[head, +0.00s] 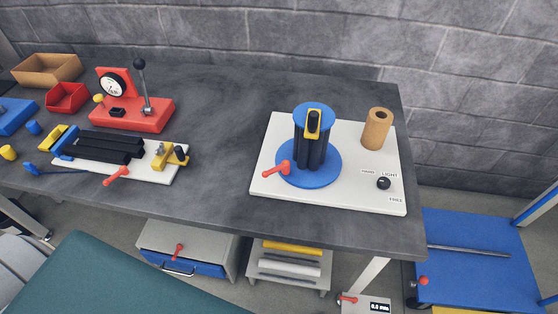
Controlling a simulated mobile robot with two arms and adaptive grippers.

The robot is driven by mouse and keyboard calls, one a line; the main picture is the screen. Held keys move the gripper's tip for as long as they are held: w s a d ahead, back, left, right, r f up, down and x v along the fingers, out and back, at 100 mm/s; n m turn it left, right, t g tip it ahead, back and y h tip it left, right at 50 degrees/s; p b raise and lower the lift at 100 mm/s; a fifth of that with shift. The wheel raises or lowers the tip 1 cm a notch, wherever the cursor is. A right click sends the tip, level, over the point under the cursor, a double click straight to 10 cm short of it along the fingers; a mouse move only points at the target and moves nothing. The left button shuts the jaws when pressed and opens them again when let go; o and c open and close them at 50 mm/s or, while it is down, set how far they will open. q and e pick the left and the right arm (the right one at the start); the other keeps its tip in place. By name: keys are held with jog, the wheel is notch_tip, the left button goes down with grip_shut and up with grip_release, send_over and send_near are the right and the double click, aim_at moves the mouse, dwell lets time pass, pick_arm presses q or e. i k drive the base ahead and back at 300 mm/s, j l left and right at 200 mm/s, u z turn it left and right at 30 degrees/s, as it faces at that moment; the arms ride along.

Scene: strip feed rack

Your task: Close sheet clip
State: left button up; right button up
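No part labelled as a sheet clip shows, so I cannot tell which one it is. A yellow clip-like part with a black middle (313,122) sits upright at the top of a blue reel with black bars (308,178). A yellow bracket with grey and dark parts (168,155) stands at the right end of a white plate with black rollers (105,146). Whether either part is open or closed is too small to tell. Neither of my grippers is in view.
The reel stands on a white board (360,195) with a red handle (278,169), black knob (384,183) and brown roll (377,129). A red gauge press (130,112) and bins stand left. The grey tabletop (222,150) between plate and board is clear.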

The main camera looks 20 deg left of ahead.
aim_at(285, 166)
jog(key=k+j+z, duration=0.2)
jog(key=j, duration=0.25)
jog(key=j+z, duration=0.2)
jog(key=j, duration=0.2)
jog(key=k+j+z, duration=0.15)
jog(key=j, duration=0.25)
jog(key=k+j+z, duration=0.2)
jog(key=j, duration=0.2)
